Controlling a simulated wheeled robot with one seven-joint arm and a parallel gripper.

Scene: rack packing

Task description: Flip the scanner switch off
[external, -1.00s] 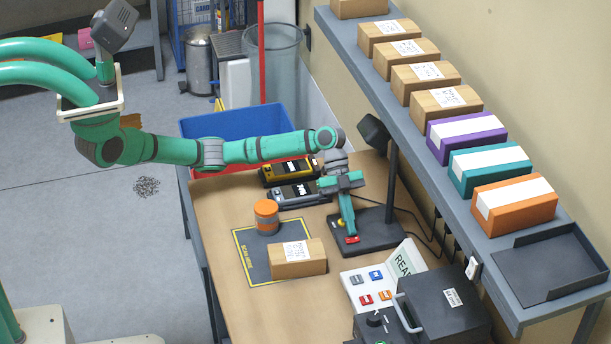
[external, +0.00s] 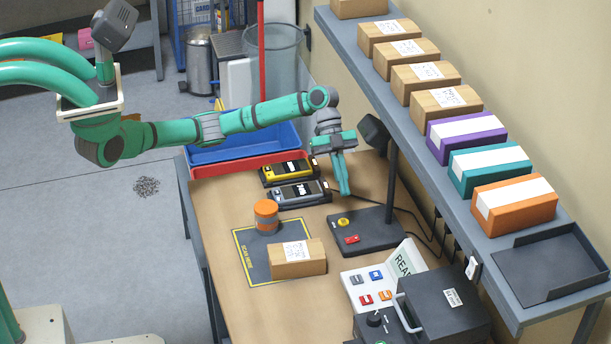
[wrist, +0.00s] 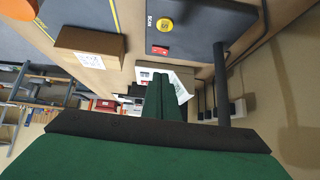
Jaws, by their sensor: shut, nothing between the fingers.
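The scanner (external: 368,230) is a dark base on the table with a post and a dark head (external: 374,132) on top. A red switch (external: 351,239) and a yellow round button (external: 343,222) sit on its base. In the wrist view the red switch (wrist: 160,50) and yellow button (wrist: 165,24) show at the top. Which way the switch is tipped I cannot tell. My gripper (external: 344,192) is shut and empty, pointing down above and behind the base, apart from the switch. Its fingers also show in the wrist view (wrist: 165,85).
A cardboard box (external: 298,262) and an orange-grey cylinder (external: 266,216) stand on the scan mat (external: 245,262). Two handheld devices (external: 298,194) lie left of my gripper. A panel of coloured buttons (external: 366,300) and a dark machine (external: 440,310) are in front. A shelf of boxes runs along the right.

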